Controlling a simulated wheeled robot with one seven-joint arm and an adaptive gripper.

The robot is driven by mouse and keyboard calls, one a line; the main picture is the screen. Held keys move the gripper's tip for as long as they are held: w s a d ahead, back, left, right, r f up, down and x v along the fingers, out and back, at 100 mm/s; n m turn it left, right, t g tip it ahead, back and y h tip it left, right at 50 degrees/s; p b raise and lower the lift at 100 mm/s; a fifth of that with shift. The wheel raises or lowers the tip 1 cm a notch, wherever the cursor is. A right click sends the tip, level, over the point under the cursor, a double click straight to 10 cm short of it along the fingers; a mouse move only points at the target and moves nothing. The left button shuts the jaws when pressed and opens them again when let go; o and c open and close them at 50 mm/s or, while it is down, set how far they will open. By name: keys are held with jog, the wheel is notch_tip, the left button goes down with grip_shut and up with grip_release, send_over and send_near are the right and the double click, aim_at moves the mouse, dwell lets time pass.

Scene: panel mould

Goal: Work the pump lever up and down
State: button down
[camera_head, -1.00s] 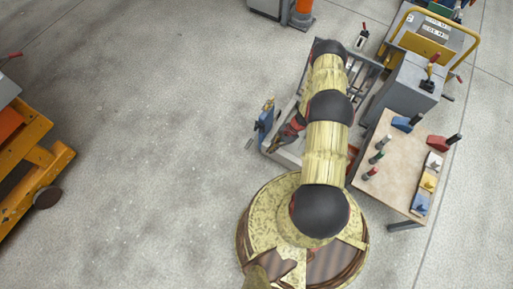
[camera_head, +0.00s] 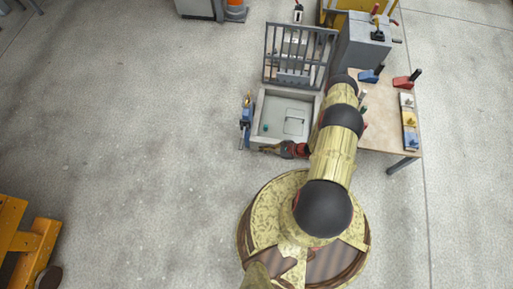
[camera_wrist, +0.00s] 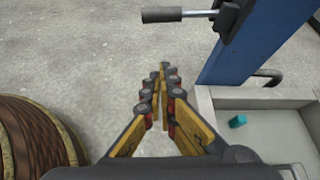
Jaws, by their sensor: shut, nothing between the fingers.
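The blue pump (camera_head: 246,114) stands against the left side of the grey mould box. In the wrist view its blue post (camera_wrist: 255,42) rises at the upper right. The pump lever (camera_wrist: 176,14) has a dark grip and a thin grey rod reaching left from the post. My gripper (camera_wrist: 166,72) is shut and empty, below the lever's grip in the picture and apart from it. In the head view my gripper (camera_head: 266,149) is at the front left of the mould box, close to the pump's foot.
The mould box (camera_head: 262,133) has a pale floor with a small teal piece (camera_wrist: 237,121) in it. A barred grate (camera_head: 270,55) stands at its back. A table (camera_head: 400,158) with coloured clamps is on the right. Floor left of the pump is clear.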

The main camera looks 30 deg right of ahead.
aim_at(242, 139)
jog(key=b+x, duration=0.4)
jog(key=x, duration=0.6)
jog(key=shift+s+a+r, duration=0.1)
jog(key=shift+s+r, duration=0.05)
jog(key=shift+r, duration=0.9)
jog(key=shift+s+a+r, duration=0.1)
jog(key=shift+a+r, duration=0.05)
jog(key=shift+r, duration=0.9)
jog(key=shift+r, duration=0.1)
